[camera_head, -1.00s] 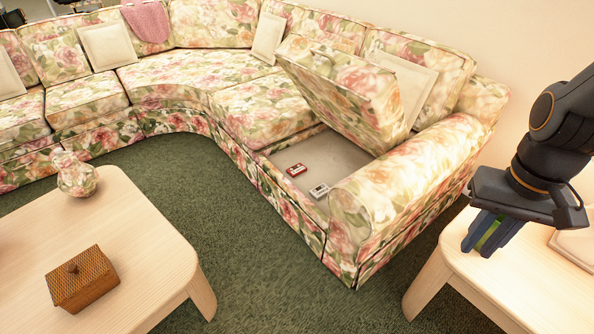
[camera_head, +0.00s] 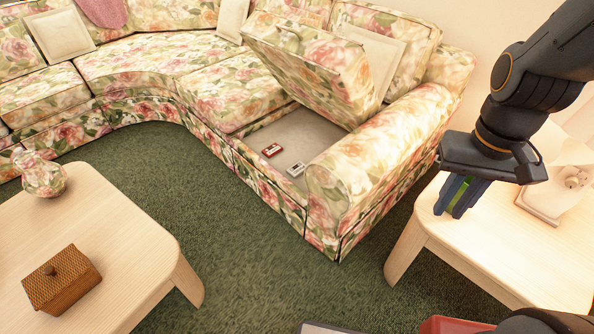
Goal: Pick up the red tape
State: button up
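The red tape (camera_head: 272,150) is a small red cassette with a pale label. It lies flat on the pale floor of an open storage space (camera_head: 300,128) in the sofa seat. A whitish-grey tape (camera_head: 295,170) lies just to its right and nearer me, apart from it. My gripper (camera_head: 458,208) points down at the right, well away from both tapes, in front of a light wooden side table. Its blue fingers show with a green strip between them. I cannot tell whether they are open or shut.
The raised seat cushion (camera_head: 318,72) leans over the back of the storage space, and the sofa arm (camera_head: 385,145) bounds its right side. The side table (camera_head: 500,250) bears a pale object (camera_head: 560,190). A coffee table (camera_head: 110,240) with a woven box (camera_head: 62,280) stands left. Green carpet lies between.

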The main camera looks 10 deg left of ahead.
aim_at(269, 151)
jog(key=z, duration=0.05)
jog(key=k, duration=1.1)
jog(key=u, duration=0.9)
jog(key=i, duration=1.75)
jog(key=z, duration=0.7)
